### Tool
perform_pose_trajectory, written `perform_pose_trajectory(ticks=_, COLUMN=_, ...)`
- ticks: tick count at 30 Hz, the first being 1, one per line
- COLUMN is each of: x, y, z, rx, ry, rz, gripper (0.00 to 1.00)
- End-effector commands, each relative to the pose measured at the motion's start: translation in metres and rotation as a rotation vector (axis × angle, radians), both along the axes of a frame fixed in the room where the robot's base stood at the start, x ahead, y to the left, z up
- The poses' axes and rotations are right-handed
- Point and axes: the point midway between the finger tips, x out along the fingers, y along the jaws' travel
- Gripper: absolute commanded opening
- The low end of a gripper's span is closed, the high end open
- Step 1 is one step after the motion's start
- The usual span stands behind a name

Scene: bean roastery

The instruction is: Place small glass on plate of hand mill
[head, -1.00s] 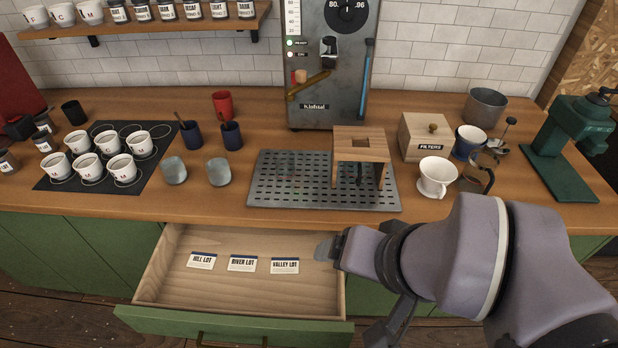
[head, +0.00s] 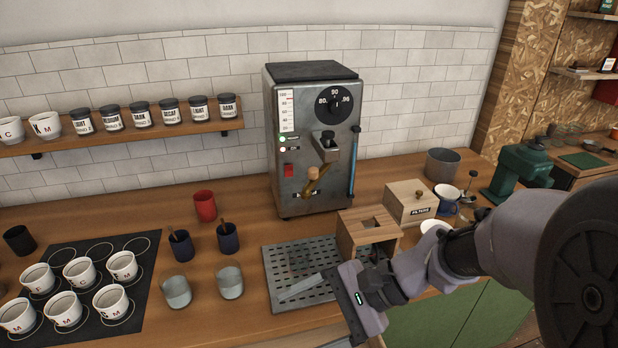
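Two small grey glasses, a left one (head: 177,292) and a right one (head: 229,283), stand upright on the counter between the black cup mat and the drip tray. The green hand mill (head: 523,168) stands at the far right of the counter; its base plate is mostly hidden behind my arm. My gripper (head: 303,289) is over the drip tray's front part, to the right of the glasses and apart from them. One pale finger points left toward the right glass. The other finger is not clear, so I cannot tell the opening. No glass shows in it.
The perforated drip tray (head: 283,258) holds a wooden stand (head: 356,235) close beside my gripper. Blue cups (head: 181,246) with handles sticking out stand behind the glasses. A filter box (head: 410,204) and metal pot (head: 442,163) stand right.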

Motion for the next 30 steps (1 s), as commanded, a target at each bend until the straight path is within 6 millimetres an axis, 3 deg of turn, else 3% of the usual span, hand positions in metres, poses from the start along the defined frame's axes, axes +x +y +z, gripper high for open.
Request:
perform_pose_trajectory(ticks=2, x=0.031, y=0.008, z=-0.002, rx=0.149, ry=0.11, rz=-0.089, gripper=0.8)
perform_pose_trajectory(ticks=5, x=0.086, y=0.009, z=-0.02, rx=0.383, ry=0.243, rz=-0.274, gripper=0.8)
perform_pose_trajectory(ticks=6, x=0.111, y=0.003, z=-0.035, rx=0.478, ry=0.289, rz=-0.373, gripper=0.8)
perform_pose_trajectory(ticks=9, x=0.16, y=-0.024, z=-0.086, rx=0.667, ry=0.361, rz=-0.633, gripper=0.8)
perform_pose_trajectory(ticks=12, x=0.183, y=-0.055, z=-0.14, rx=0.772, ry=0.386, rz=-0.855, gripper=0.8)
perform_pose_trajectory(ticks=15, x=0.188, y=-0.077, z=-0.177, rx=0.818, ry=0.389, rz=-0.995, gripper=0.8)
perform_pose_trajectory(ticks=19, x=0.197, y=-0.077, z=-0.193, rx=0.831, ry=0.383, rz=-1.047, gripper=0.8)
perform_pose_trajectory(ticks=30, x=0.271, y=-0.01, z=-0.193, rx=0.832, ry=0.385, rz=-1.044, gripper=0.8)
